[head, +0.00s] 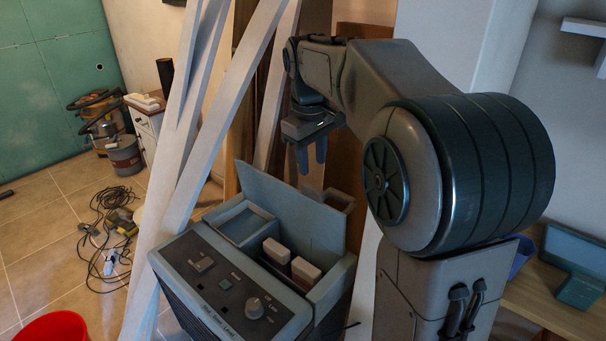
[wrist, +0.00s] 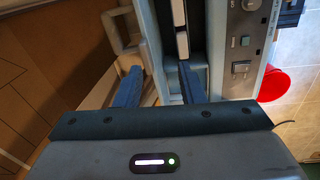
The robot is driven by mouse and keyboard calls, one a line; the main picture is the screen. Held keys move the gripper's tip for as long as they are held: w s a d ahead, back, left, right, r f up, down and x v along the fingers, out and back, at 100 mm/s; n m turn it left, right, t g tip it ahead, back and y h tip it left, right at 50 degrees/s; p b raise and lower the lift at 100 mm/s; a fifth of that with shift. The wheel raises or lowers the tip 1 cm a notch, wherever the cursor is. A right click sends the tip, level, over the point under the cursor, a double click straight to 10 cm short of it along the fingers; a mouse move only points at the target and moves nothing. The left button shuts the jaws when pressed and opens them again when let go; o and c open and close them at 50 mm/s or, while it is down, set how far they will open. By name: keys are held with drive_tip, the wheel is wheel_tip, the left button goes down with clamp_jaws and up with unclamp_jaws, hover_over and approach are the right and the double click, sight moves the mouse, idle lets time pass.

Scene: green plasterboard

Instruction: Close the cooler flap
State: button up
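The cooler (head: 232,283) is a blue-grey box with a control panel, standing low in the middle of the head view. Its flap (head: 285,207) is a flat panel raised nearly upright at the rear, so the compartments are open. In the wrist view the flap (wrist: 153,50) shows as a narrow strip seen from above. My gripper (head: 312,156) is open and empty, its fingers pointing down just above the flap's top edge. In the wrist view the gripper (wrist: 159,84) has its two blue fingers apart, with the flap between them in the picture. I cannot tell if they touch it.
White blocks (head: 275,251) sit inside the cooler. Pale planks (head: 186,130) lean upright close to its left side. A red bucket (head: 55,327) and tangled cables (head: 105,222) lie on the tiled floor at left. A wooden bench (head: 560,310) stands at right.

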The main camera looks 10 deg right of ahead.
drive_tip(key=n, duration=0.1)
approach(312, 187)
drive_tip(key=f, duration=0.3)
drive_tip(key=f+p, duration=0.1)
drive_tip(key=f, duration=0.2)
drive_tip(key=w+f, duration=0.1)
drive_tip(key=f, duration=0.3)
drive_tip(key=shift+d+p, duration=0.4)
clamp_jaws()
